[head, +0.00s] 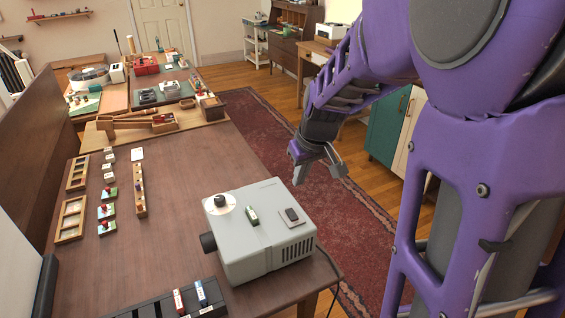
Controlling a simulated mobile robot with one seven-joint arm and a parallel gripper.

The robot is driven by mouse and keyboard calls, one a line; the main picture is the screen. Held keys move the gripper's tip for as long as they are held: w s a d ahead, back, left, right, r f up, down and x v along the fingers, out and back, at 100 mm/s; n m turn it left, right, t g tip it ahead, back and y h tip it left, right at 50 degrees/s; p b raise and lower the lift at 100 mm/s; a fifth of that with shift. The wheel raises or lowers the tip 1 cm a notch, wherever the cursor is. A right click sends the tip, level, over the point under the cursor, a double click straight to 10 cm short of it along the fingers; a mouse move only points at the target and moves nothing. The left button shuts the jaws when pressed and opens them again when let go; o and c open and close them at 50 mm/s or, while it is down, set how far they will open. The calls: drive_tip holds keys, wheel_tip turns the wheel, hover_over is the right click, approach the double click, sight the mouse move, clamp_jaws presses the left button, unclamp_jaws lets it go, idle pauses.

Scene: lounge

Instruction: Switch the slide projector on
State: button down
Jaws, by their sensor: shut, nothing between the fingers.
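The slide projector (262,248) is a pale grey box near the front right edge of the wooden table. A dark lens sticks out of its left side, and vent slots show on its right side. I cannot tell the position of any switch.
The table (172,235) holds small wooden trays (70,220), blocks with red knobs and a black rack (165,305) in front. A dark cord hangs at the projector's right. More tables with items stand behind. A red rug (262,135) covers the floor.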

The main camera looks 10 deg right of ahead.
sight(290, 210)
drive_tip(key=x, duration=0.8)
drive_tip(key=b+x, duration=0.1)
drive_tip(key=x, duration=0.3)
drive_tip(key=shift+s+f, duration=0.1)
drive_tip(key=shift+s, duration=0.25)
drive_tip(key=shift+w+g+p, duration=0.1)
drive_tip(key=shift+g+p, duration=0.2)
drive_tip(key=shift+p, duration=0.45)
drive_tip(key=shift+f+b, duration=0.25)
drive_tip(key=shift+b, duration=0.05)
drive_tip(key=shift+r, duration=0.1)
